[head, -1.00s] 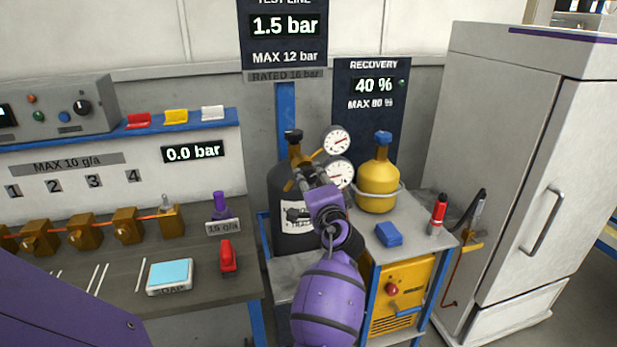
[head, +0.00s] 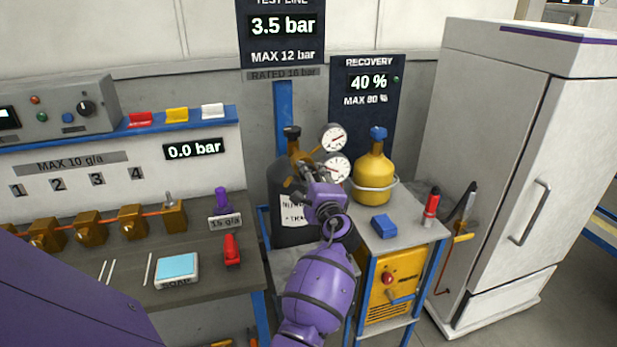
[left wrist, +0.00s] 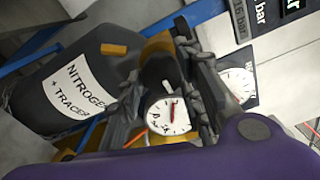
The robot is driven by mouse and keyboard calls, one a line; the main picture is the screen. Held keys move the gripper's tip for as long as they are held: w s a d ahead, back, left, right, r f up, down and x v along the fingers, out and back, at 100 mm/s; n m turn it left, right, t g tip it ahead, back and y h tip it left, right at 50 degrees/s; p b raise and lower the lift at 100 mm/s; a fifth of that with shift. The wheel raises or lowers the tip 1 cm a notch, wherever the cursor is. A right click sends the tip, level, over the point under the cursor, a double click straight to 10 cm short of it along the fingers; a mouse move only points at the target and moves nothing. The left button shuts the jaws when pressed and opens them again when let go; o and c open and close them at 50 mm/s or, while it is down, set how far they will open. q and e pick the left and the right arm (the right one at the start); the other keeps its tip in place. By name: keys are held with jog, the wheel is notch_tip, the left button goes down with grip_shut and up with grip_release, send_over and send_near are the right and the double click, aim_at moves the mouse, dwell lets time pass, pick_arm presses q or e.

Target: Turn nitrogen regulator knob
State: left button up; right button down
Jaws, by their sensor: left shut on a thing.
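In the left wrist view, a dark knob (left wrist: 157,72) shows between the grey fingers (left wrist: 168,80), close above a gauge (left wrist: 168,115). The cylinder label (left wrist: 75,88) reads nitrogen and tracer. The test line display (head: 283,25) reads 3.5 bar. My right gripper is not in view.
A yellow recovery cylinder (head: 373,175) stands right of the gauges, with a blue block (head: 383,225) and a red marker-like item (head: 431,203) on the cart. A tall fridge (head: 495,150) stands at right. The bench (head: 120,275) at left holds brass valves and a soap dish.

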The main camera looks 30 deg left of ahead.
pick_arm(q)
jog(key=shift+f, duration=0.35)
jog(key=o, duration=1.1)
jog(key=shift+r, duration=0.1)
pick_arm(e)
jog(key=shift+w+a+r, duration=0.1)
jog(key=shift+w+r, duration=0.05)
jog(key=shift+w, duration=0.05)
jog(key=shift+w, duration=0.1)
pick_arm(q)
jog(key=shift+d, duration=0.1)
jog(key=v, duration=1.1)
jog(key=shift+s+d, duration=0.25)
jog(key=shift+d, duration=0.1)
